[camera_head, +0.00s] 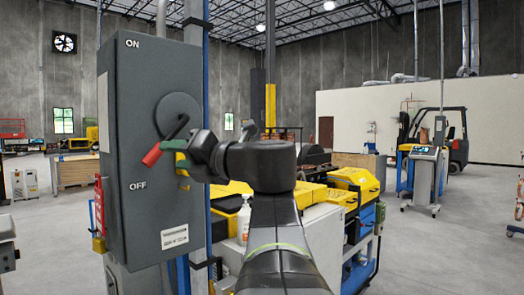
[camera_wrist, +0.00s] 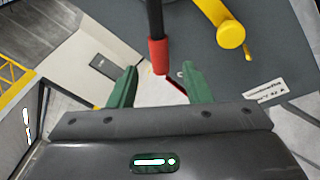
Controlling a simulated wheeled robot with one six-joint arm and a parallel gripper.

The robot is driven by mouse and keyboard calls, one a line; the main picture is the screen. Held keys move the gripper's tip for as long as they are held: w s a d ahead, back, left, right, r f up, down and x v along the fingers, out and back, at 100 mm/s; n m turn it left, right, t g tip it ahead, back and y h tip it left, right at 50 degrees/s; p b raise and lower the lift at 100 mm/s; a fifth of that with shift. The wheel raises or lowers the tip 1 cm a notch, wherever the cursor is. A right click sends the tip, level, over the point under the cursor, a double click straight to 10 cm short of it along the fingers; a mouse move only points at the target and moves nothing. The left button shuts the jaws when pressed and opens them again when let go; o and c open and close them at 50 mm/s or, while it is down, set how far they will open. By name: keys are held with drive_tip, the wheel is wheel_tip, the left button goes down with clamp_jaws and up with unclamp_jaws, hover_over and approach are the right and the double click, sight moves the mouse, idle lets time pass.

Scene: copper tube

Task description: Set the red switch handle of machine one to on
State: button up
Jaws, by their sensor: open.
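The grey switch box (camera_head: 150,215) stands upright at the left in the head view, with ON printed near its top and OFF lower down. Its switch lever, dark with a red handle (camera_head: 152,155), slants down and left from a round hub (camera_head: 177,115), with the red end just above OFF. The red handle also shows in the wrist view (camera_wrist: 158,56). My gripper (camera_head: 174,157) is at the handle's right side. In the wrist view my gripper (camera_wrist: 160,70) is open, and the handle's end lies between its green fingertips; contact cannot be told.
A yellow latch (camera_wrist: 231,36) sticks out of the box face close to my gripper. A blue post (camera_head: 205,120) stands at the box's right. A workbench with yellow covers (camera_head: 310,195) and a white bottle (camera_head: 243,220) are behind my arm.

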sight(160, 154)
drive_tip(key=p+x, duration=0.1)
drive_tip(key=x, duration=0.6)
drive_tip(key=shift+w+a+r, duration=0.1)
drive_tip(key=shift+a, duration=0.1)
clamp_jaws()
